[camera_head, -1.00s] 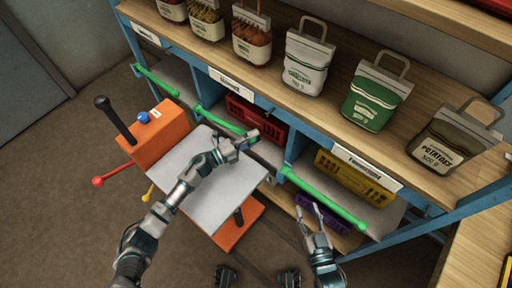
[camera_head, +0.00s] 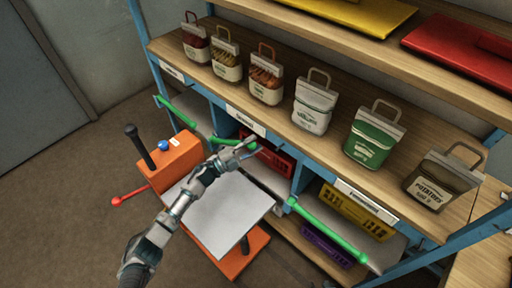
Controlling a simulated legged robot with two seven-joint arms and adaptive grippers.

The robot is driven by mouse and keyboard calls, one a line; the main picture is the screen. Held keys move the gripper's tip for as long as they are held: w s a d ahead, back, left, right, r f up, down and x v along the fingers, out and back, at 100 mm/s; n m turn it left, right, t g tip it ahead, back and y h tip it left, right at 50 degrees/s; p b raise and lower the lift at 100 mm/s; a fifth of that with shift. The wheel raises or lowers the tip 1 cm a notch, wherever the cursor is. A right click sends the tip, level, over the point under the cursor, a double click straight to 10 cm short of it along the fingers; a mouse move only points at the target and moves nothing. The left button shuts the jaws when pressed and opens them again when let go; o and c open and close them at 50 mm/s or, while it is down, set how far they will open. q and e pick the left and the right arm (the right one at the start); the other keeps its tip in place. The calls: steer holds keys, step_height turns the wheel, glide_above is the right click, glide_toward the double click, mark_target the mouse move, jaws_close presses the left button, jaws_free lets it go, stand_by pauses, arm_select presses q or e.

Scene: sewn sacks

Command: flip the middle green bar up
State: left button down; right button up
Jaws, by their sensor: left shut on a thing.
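Three green bars run along the front of the shelf unit: a left one (camera_head: 182,113), the middle green bar (camera_head: 221,140) and a right one (camera_head: 328,230). The middle bar lies low in front of its bay, and my left gripper with its wrist covers part of it. My left gripper (camera_head: 244,148) is shut on the middle bar near its right part. The exact contact of the fingers is hard to see. My right gripper is outside the view.
An orange machine (camera_head: 180,160) with a grey plate (camera_head: 228,215), a black lever and a red-knobbed rod (camera_head: 117,200) stands below my left arm. Several sacks, including a green one (camera_head: 373,137), line the shelf above. Red (camera_head: 275,160), yellow (camera_head: 356,212) and purple (camera_head: 327,246) crates sit in the bays.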

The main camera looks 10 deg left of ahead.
arm_select(q)
steer(key=shift+w+a+f, duration=0.15)
steer(key=shift+a+f, duration=0.25)
steer(key=c, duration=1.1)
jaws_free()
steer(key=o, duration=0.4)
steer(key=shift+a, duration=0.2)
steer(key=shift+o, duration=0.2)
steer(key=shift+a+r, duration=0.1)
steer(key=shift+a, duration=0.05)
steer(key=shift+s+a, duration=0.1)
steer(key=shift+s, duration=0.1)
steer(key=v, duration=1.1)
steer(key=shift+f, duration=0.25)
steer(key=shift+a, duration=0.2)
